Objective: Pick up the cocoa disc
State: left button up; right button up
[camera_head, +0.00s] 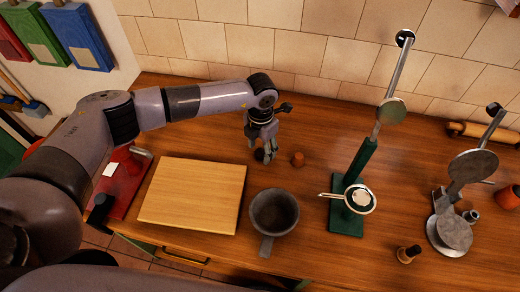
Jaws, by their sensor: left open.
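A small reddish-brown round piece (298,159), which may be the cocoa disc, sits on the wooden counter toward the wall. My left gripper (265,152) points down just to its left, apart from it, with its fingers open and low over the counter. Something dark shows at the fingertips; I cannot tell whether it is a finger pad or a separate dark disc. My right gripper is not in view.
A wooden board (193,194) lies left of a grey handled pan (274,212). A green stand (346,219) with a small strainer (349,200) and a metal press (453,233) stand to the right. A small dark-topped stopper (408,254) is near the front. The tiled wall (250,40) closes the back.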

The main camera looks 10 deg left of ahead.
pick_arm(q)
jog(key=shift+f, duration=0.35)
jog(key=shift+c, duration=0.2)
jog(key=c, duration=1.1)
